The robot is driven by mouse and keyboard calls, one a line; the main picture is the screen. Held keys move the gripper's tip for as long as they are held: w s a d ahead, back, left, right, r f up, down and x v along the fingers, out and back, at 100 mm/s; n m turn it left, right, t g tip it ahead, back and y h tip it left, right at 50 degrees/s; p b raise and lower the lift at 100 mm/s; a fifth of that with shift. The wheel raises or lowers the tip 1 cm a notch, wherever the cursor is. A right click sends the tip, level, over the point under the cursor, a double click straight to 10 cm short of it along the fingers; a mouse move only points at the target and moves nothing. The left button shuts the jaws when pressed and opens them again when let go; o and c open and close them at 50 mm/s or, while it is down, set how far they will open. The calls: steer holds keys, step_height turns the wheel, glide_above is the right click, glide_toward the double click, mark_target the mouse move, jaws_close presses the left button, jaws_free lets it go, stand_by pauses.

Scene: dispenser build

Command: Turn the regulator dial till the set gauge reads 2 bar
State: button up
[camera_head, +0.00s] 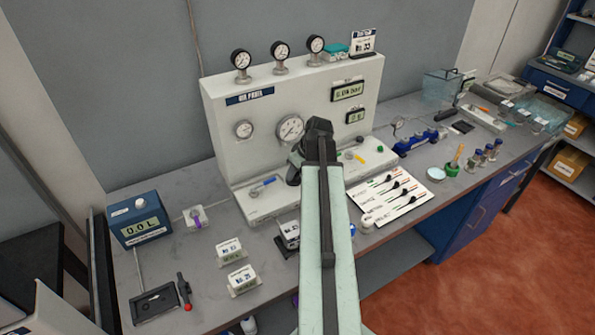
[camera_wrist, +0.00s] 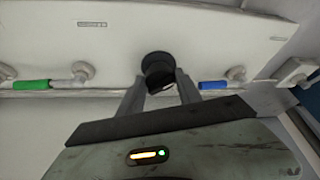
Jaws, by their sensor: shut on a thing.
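The black regulator dial (camera_wrist: 157,64) sticks out of the white panel in the wrist view. My gripper (camera_wrist: 161,84) is shut on it, with one grey finger on each side. In the head view my dark wrist is in front of the lower middle of the panel (camera_head: 225,118), and it hides the dial and the grip. A large round gauge (camera_head: 290,129) is on the panel just left of my wrist, with a smaller gauge (camera_head: 244,129) further left. Their readings are too small to tell, and I cannot tell which is the set gauge.
Several small gauges, one at the left (camera_head: 241,60), stand on top of the panel. A blue valve handle (camera_wrist: 213,85) and a green one (camera_wrist: 30,85) flank the dial below. A blue box with a display (camera_head: 140,220) and small label blocks (camera_head: 242,279) stand on the bench at left.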

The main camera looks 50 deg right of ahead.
steer(key=m, duration=0.2)
steer(key=m+h, duration=0.1)
steer(key=m, duration=0.1)
steer(key=m+h, duration=0.1)
steer(key=shift+w+a+m+g, duration=0.1)
steer(key=shift+a+m+g, duration=0.2)
steer(key=shift+m, duration=0.1)
steer(key=m+g+h, duration=0.1)
steer(key=m, duration=0.2)
steer(key=m+h, duration=0.1)
steer(key=m, duration=0.2)
steer(key=shift+w+a+g, duration=0.1)
steer(key=shift+w+g, duration=0.1)
steer(key=shift+g, duration=0.2)
steer(key=shift+m, duration=0.4)
steer(key=o, duration=1.3)
steer(key=shift+o, duration=0.2)
steer(key=p+v, duration=0.7)
steer(key=shift+a+r, duration=0.2)
steer(key=shift+r, duration=0.15)
